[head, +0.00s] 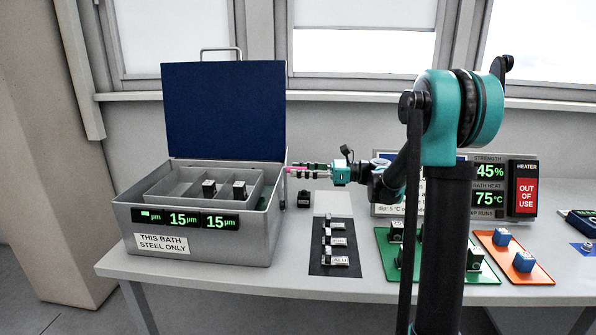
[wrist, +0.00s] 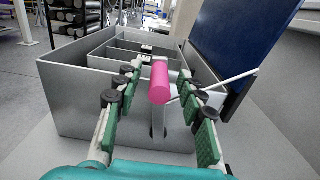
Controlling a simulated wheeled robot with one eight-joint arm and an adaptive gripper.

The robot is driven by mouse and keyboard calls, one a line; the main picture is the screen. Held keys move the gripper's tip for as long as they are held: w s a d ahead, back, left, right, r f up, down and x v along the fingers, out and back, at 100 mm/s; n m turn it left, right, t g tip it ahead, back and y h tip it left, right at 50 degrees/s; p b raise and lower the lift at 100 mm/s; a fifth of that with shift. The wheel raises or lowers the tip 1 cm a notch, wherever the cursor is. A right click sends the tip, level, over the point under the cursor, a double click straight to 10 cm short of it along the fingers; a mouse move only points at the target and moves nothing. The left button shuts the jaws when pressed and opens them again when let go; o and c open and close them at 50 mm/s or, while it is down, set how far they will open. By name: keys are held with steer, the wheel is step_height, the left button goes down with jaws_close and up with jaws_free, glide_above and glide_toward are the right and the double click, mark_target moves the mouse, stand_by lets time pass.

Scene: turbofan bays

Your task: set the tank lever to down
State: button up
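The tank is a grey metal bath (head: 205,246) with its blue lid (head: 224,110) standing open. Its lever has a pink handle (wrist: 159,83) near rim height at the upper end of a pale vertical plate (wrist: 159,122) on the tank's side wall. In the head view the handle (head: 294,169) shows as a small pink strip at the tank's right side, partly hidden by my fingers. My gripper (wrist: 158,78) is open, with a finger on each side of the pink handle and gaps visible between. It also shows in the head view (head: 305,170), pointing left at the tank.
Dividers inside the tank hold dark blocks (head: 209,188). A dark mat (head: 331,262) with several small parts, a green tray (head: 484,277) and an orange tray (head: 540,277) lie to the right. A small black object (head: 304,199) stands beside the tank. A display panel (head: 489,182) stands behind.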

steer(key=shift+a, duration=0.45)
jaws_close()
